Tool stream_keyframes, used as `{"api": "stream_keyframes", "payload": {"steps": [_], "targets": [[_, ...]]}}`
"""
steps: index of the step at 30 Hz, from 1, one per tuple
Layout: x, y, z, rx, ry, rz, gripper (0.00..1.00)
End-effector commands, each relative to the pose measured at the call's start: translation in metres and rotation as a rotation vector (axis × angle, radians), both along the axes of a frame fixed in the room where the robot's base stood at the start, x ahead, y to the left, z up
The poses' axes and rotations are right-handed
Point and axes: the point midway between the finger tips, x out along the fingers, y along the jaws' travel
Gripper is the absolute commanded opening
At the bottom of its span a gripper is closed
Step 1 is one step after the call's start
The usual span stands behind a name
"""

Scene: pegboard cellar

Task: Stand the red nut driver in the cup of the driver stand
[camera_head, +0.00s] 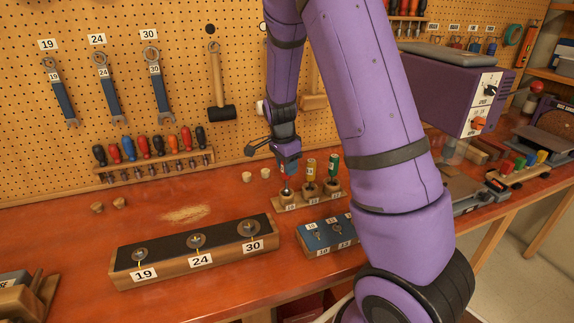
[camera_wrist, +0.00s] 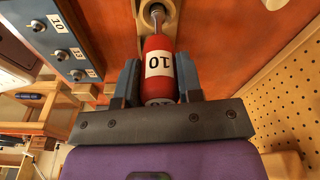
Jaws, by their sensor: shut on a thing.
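My gripper (camera_head: 286,164) is shut on the red nut driver (camera_wrist: 158,45) by its handle, which carries a label 10. The driver is upright at the left end of the wooden driver stand (camera_head: 308,200). Its metal shaft points down into the leftmost cup (camera_head: 288,197); in the wrist view the shaft meets the cup's round opening. How deep the tip sits is hidden.
A blue block (camera_head: 325,238) with small numbered studs lies in front of the stand. A long block (camera_head: 190,263) marked 19, 24 and 30 is at left. Several drivers hang in a pegboard rack (camera_head: 155,170).

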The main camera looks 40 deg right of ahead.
Motion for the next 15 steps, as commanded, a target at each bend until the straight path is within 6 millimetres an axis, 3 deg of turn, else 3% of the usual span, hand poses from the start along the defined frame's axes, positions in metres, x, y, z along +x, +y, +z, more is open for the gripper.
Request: {"api": "stream_keyframes", "payload": {"steps": [15], "targets": [[0.000,0.000,-0.015,0.000,0.001,0.001,0.00]]}}
